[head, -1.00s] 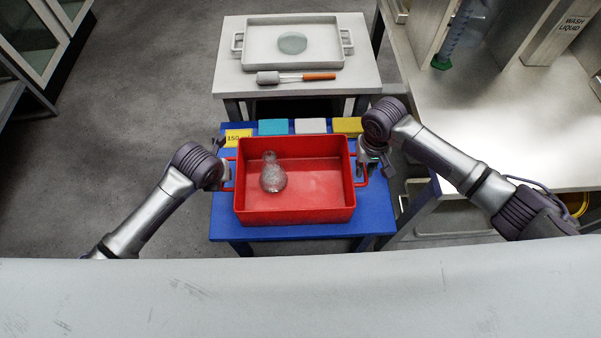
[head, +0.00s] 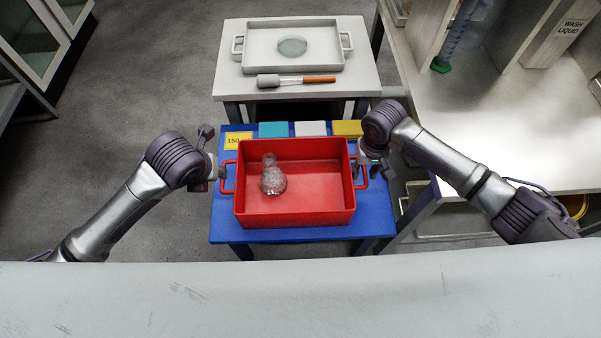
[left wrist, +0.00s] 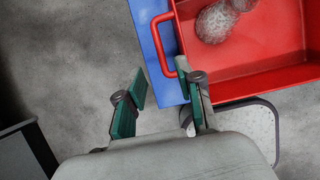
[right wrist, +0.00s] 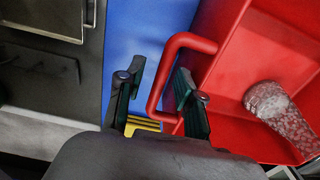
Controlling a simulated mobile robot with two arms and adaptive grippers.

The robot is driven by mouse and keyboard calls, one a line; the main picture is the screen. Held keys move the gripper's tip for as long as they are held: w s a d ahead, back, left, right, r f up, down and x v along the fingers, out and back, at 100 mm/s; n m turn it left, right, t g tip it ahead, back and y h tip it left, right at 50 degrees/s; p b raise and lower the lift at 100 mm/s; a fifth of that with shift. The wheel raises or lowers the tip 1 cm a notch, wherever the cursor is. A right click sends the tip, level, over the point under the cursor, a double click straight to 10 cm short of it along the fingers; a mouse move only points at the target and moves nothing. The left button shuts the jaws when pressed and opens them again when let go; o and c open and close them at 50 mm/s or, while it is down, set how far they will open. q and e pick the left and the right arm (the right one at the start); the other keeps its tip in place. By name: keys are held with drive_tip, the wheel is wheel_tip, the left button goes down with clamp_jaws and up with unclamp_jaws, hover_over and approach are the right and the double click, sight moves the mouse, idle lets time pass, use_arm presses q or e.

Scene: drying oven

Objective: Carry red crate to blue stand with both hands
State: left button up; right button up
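The red crate (head: 295,216) stands level on the blue stand (head: 384,215), with a bubbly clear flask (head: 272,177) lying inside it. My left gripper (head: 218,172) is open and empty, just left of the crate's left handle (head: 228,178). In the left wrist view that handle (left wrist: 160,45) lies beyond the open fingertips (left wrist: 168,88). My right gripper (head: 374,166) is at the right handle (head: 362,172). In the right wrist view its fingers (right wrist: 158,85) are spread, with the handle bar (right wrist: 155,92) between them; contact is unclear.
Teal (head: 273,129), white (head: 310,128) and yellow (head: 347,128) blocks and a yellow label (head: 238,140) lie at the stand's back. Behind is a light table (head: 225,75) with a tray (head: 255,62) and a dropper (head: 300,80). A bench (head: 500,150) stands close at right.

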drive_tip(key=shift+r, duration=0.35)
use_arm(q)
drive_tip(key=shift+v, duration=0.95)
use_arm(e)
wheel_tip(320, 180, up, 11)
drive_tip(key=shift+r, duration=0.2)
drive_tip(key=shift+f, duration=0.1)
